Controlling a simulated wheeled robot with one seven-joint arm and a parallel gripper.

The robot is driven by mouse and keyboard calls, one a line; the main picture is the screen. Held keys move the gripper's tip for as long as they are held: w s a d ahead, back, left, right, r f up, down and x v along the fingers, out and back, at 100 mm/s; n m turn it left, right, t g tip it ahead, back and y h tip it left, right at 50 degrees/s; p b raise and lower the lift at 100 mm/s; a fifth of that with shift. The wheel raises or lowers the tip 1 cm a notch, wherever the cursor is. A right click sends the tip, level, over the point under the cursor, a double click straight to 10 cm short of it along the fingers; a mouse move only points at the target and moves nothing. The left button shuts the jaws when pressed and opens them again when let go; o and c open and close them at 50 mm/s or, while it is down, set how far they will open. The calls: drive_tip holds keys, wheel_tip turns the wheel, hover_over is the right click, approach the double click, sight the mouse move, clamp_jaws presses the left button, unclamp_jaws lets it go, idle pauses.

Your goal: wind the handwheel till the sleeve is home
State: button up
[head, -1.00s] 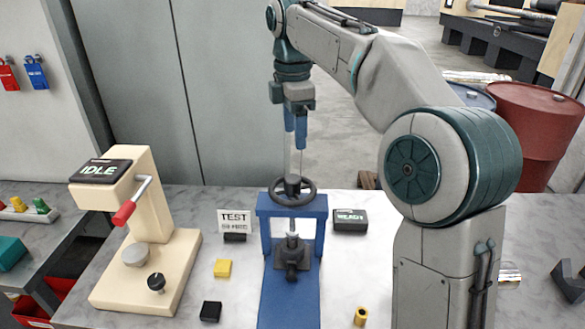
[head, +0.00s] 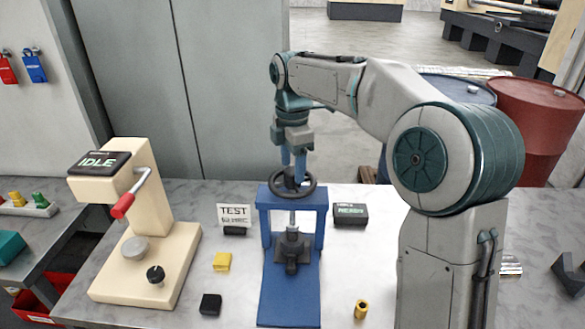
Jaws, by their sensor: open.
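The dark handwheel (head: 293,184) sits on top of a blue press frame (head: 292,290) on the bench. Its screw runs down to a dark block (head: 292,250) within the frame; I cannot tell the sleeve apart clearly there. My gripper (head: 293,172) points straight down at the handwheel, with its blue fingers at the wheel's hub and inner rim. The fingers are open. Whether they touch the wheel is too small to tell.
A cream press (head: 150,225) reading IDLE, with a red-handled lever, stands left. A TEST sign (head: 234,215), yellow block (head: 222,261), black block (head: 210,305) and brass piece (head: 361,309) lie around the frame. A small black display box (head: 350,215) stands right.

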drive_tip(key=shift+f, duration=0.65)
drive_tip(key=c, duration=1)
drive_tip(key=shift+m, duration=0.3)
